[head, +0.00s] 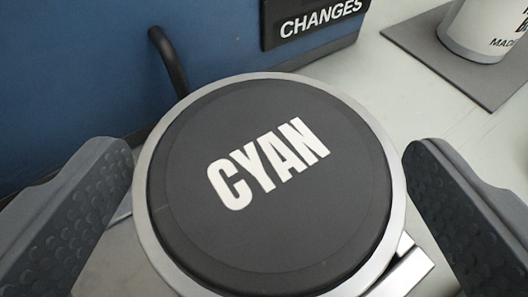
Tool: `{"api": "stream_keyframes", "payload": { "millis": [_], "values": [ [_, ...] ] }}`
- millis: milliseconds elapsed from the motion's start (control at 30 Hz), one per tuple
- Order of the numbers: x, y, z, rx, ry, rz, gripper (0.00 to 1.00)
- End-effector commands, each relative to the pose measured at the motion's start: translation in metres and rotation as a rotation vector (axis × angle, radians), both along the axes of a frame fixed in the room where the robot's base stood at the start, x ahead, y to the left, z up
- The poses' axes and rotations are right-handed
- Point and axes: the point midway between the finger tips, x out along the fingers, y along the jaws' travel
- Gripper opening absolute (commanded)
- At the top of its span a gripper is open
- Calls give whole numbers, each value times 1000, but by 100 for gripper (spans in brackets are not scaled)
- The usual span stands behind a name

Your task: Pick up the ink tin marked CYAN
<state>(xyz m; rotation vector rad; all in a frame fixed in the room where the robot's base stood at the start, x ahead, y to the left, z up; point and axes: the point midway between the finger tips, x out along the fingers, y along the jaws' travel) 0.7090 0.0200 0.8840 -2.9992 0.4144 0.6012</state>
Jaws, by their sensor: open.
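The ink tin marked CYAN (270,235) fills the middle of the head view, seen from above. It has a dark grey lid with white letters and a silver rim. My gripper (268,190) is open, with one dark, dimpled finger on each side of the tin. The left finger is close to the rim and the right finger is close on the other side. I cannot tell whether either finger touches the tin. The tin's side wall is mostly hidden below the lid.
A blue panel (75,75) stands behind the tin at the left, with a dark curved handle (168,60) and a black sign reading CHANGES (315,20). A white container (480,28) stands on a grey mat (425,40) at the top right. Pale floor (440,125) lies between.

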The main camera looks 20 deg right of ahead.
Motion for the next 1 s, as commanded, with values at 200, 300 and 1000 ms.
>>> {"api": "stream_keyframes", "payload": {
  "millis": [200, 300, 1000],
  "values": [
    [24, -7, -7, -2, -2, -1, 90],
    [29, -8, -8, -2, -5, -1, 90],
    [31, -9, -9, -2, -2, -1, 22]
  ]
}}
